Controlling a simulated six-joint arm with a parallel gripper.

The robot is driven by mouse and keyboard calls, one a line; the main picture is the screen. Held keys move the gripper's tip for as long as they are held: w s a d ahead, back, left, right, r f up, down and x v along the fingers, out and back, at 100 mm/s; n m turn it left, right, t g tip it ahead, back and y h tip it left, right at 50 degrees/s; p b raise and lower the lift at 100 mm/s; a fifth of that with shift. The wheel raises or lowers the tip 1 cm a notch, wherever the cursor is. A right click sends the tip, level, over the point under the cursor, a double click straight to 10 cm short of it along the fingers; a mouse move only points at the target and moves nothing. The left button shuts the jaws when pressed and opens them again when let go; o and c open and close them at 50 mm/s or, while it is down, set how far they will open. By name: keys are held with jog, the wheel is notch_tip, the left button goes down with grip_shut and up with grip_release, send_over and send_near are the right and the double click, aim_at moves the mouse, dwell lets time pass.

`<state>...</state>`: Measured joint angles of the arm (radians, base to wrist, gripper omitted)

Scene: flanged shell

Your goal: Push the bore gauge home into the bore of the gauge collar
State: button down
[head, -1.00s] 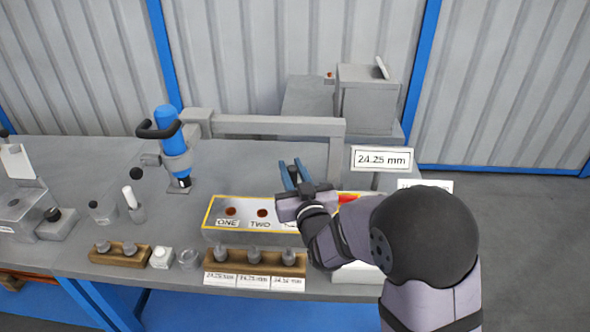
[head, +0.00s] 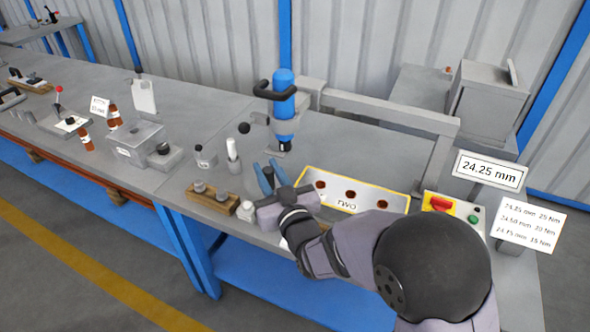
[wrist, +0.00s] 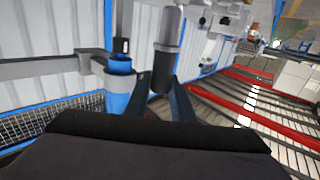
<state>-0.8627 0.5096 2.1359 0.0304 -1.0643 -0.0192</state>
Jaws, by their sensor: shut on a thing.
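My gripper (head: 266,178) is left of the marked panel in the head view, its blue fingers pointing away from me. In the wrist view my gripper (wrist: 160,100) is shut on the bore gauge (wrist: 168,42), a grey cylinder with a darker lower part that stands up between the fingers. In the head view the gauge cannot be made out between the fingers. I cannot tell which thing is the gauge collar. A grey block (head: 135,147) and a small plate with a black-topped part (head: 164,155) stand left on the bench.
The panel (head: 345,208) has several red-brown holes. A blue tool (head: 284,110) stands behind. A sign (head: 490,171) reads 24.25 mm.

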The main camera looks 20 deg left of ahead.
jog(key=shift+w+a+r, duration=0.15)
jog(key=shift+w+r, duration=0.05)
jog(key=shift+r, duration=0.2)
jog(key=shift+f+b, duration=0.2)
jog(key=shift+b, duration=0.2)
jog(key=shift+f+b, duration=2.6)
jog(key=shift+f, duration=0.15)
jog(key=shift+b, duration=0.6)
jog(key=shift+f+b, duration=2.25)
jog(key=shift+f, duration=0.05)
jog(key=c, duration=1.4)
grip_release()
jog(key=shift+c, duration=0.2)
